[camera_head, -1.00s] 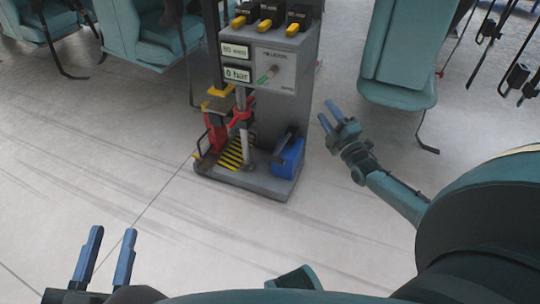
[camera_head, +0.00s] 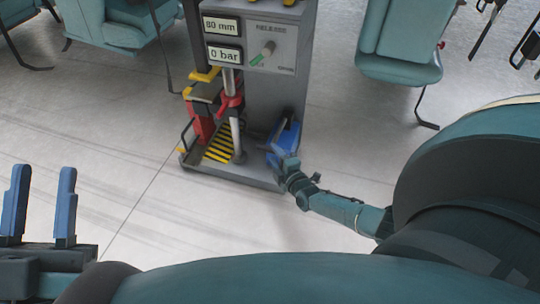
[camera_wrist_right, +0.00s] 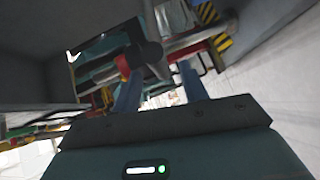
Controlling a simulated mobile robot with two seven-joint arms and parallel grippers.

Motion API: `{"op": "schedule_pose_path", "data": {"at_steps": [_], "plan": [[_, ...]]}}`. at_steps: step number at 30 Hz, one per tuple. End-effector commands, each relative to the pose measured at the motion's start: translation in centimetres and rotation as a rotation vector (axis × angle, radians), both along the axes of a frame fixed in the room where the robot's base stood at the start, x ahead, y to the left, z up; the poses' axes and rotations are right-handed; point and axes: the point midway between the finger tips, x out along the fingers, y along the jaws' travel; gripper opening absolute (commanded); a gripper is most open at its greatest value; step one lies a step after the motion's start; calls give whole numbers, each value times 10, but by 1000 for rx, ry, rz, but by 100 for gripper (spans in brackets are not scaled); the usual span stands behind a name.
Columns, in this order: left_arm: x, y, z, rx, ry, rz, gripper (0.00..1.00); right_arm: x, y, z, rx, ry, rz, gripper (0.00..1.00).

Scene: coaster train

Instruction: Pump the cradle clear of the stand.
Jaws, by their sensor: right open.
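The grey stand (camera_head: 278,95) has two displays reading "80 mm" and "0 bar". At its lower left a cradle-like part with a yellow bracket (camera_head: 204,77) sits by a silver upright with a red collar (camera_head: 231,101). My left gripper (camera_head: 41,172) is open and empty at lower left.
The stand's base plate (camera_head: 233,176) carries a yellow-black striped area (camera_head: 219,148). Teal seats (camera_head: 398,45) hang behind at right and also at upper left (camera_head: 118,22). The pale floor around the stand is clear.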

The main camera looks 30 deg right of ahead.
Motion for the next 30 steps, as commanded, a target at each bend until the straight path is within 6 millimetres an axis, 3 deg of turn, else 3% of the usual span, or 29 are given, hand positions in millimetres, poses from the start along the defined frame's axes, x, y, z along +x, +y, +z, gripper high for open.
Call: {"op": "schedule_pose_path", "data": {"at_steps": [6,19,30], "plan": [[-5,2,21,20,-200,-2,34,30,-2,-7,-1,-1,0,43],[-8,3,31,25,-264,-4,34,38,-3,-5,-1,1,0,43],[-8,3,31,25,-264,-4,34,38,-3,-5,0,1,0,14]]}}
